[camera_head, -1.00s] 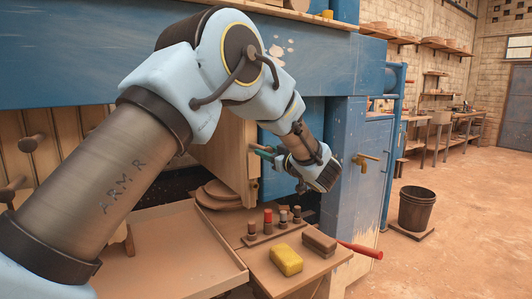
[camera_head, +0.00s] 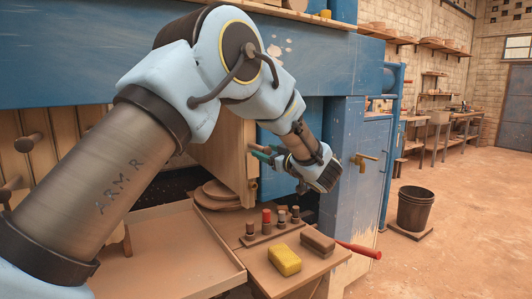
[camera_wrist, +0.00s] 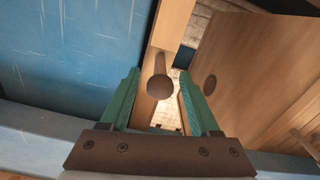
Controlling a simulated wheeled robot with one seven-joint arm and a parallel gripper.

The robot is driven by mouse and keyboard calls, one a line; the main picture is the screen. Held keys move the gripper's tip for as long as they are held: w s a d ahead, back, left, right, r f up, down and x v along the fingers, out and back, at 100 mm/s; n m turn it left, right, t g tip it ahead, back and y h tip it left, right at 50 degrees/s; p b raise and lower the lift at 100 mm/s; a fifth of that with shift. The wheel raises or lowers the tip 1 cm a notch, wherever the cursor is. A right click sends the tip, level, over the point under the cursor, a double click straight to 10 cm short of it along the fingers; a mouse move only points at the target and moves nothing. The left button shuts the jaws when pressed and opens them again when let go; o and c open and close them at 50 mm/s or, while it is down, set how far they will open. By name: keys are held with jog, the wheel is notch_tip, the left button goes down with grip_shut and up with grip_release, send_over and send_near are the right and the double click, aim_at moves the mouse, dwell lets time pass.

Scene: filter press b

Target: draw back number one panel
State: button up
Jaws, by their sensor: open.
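A tall wooden panel (camera_head: 226,158) stands under the blue beam, next to the blue end frame. My gripper (camera_head: 262,153), with green fingers, is at this panel's near edge, coming from the right. In the wrist view my gripper (camera_wrist: 158,92) is open, and a dark round knob (camera_wrist: 159,88) shows between its two fingers. The knob sits on a narrow wooden edge (camera_wrist: 172,28). The fingers look apart from the knob, with a gap on each side. I cannot read any number on the panel.
More wooden panels with knobs (camera_head: 28,143) stand at the left, partly behind my arm. Below are a wooden tray (camera_head: 172,280) and a shelf with a yellow block (camera_head: 285,260), a brown block (camera_head: 318,242) and several small pegs. A black bucket (camera_head: 415,210) stands on the open floor at right.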

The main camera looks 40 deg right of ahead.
jog(key=s+a+b, duration=0.1)
jog(key=s+b, duration=0.1)
jog(key=s, duration=0.8)
jog(key=shift+a, duration=0.15)
jog(key=shift+s, duration=0.15)
